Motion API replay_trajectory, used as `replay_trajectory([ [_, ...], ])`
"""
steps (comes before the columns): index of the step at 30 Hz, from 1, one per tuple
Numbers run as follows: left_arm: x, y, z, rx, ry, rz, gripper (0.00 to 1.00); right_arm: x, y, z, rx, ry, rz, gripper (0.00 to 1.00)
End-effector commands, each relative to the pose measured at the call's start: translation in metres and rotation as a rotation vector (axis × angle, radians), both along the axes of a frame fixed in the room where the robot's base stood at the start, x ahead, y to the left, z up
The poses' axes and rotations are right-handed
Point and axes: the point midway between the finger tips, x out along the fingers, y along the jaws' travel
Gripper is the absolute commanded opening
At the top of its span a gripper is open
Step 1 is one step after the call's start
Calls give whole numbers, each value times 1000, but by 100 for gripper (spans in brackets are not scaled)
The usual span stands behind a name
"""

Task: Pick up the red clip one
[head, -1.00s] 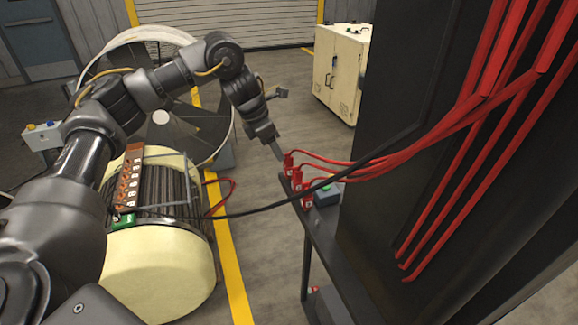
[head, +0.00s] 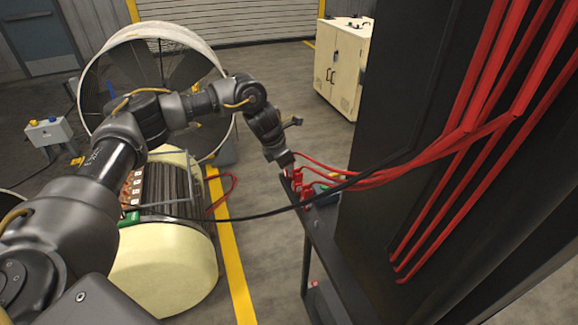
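Several red clips with white labels stand in a row on a narrow dark shelf (head: 325,243) to the right of the yellow floor line. The nearest red clip (head: 307,193) and the ones behind it have red cables running right to the dark cabinet. My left gripper (head: 288,170) points down at the far end of the row, at or against the farthest clip. The fingertips are small and partly merge with that clip, so I cannot tell whether they are closed on it. Which clip is labelled one is too small to read. My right gripper is out of view.
A black cable (head: 250,212) crosses in front of the row. A cream rotor (head: 165,265) lies left of the yellow line. A dark cabinet (head: 385,180) with red cables (head: 450,190) stands close on the right.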

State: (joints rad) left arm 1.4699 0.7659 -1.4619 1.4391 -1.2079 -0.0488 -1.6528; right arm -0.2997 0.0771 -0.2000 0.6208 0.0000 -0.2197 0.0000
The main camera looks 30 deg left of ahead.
Motion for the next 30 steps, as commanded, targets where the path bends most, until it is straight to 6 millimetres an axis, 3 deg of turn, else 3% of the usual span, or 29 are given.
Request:
replay_trajectory([
  [3,0,0,0,0,0,0,49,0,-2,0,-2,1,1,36],
  [14,0,0,1,1,-1,0,2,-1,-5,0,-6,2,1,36],
  [24,1,0,3,0,-2,-1,0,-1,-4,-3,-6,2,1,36],
  [30,2,0,21,-1,-7,0,0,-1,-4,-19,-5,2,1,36],
])
